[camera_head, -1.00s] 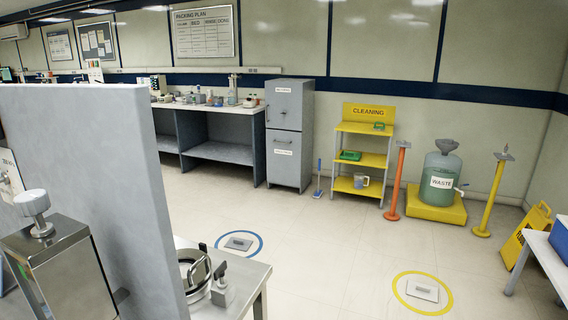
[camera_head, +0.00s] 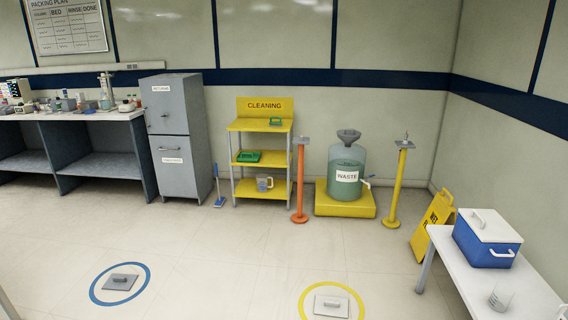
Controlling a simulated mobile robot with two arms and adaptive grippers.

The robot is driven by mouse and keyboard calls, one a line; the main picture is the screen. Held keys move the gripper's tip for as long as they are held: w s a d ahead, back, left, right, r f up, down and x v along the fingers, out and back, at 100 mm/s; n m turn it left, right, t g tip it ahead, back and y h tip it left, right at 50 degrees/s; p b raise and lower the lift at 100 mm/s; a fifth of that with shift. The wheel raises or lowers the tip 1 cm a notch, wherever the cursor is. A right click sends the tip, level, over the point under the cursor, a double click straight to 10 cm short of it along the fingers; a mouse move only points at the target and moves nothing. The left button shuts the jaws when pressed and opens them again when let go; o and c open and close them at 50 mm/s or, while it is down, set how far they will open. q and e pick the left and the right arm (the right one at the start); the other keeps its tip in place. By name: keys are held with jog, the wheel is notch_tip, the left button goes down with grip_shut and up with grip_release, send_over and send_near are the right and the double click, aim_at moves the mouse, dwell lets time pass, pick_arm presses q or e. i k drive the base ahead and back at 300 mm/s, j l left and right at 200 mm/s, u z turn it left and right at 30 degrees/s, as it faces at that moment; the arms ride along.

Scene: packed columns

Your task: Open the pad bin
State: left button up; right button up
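I cannot tell for sure which thing is the pad bin. A grey two-part cabinet (camera_head: 180,137) stands against the back wall, with a labelled upper door and a labelled lower front with a handle; both look shut, and the labels are too small to read surely. Two grey plates with handles lie on the floor, one inside a blue ring (camera_head: 121,281) and one inside a yellow ring (camera_head: 331,305). Neither of my grippers is in view.
A yellow cleaning rack (camera_head: 262,187), an orange post (camera_head: 300,182), a green waste vessel (camera_head: 346,177) and a yellow post (camera_head: 399,185) line the wall. A wet-floor sign (camera_head: 431,222) and a table with a blue cooler (camera_head: 486,243) are right. The middle floor is clear.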

aim_at(173, 158)
jog(key=i+u, duration=0.2)
jog(key=i, duration=0.25)
jog(key=i+u, duration=0.2)
jog(key=i, duration=0.25)
jog(key=i+l+u, duration=0.2)
jog(key=i, duration=0.25)
jog(key=i+u, duration=0.2)
jog(key=i, duration=0.25)
jog(key=i+l+u, duration=0.2)
jog(key=i, duration=0.25)
jog(key=l, duration=0.1)
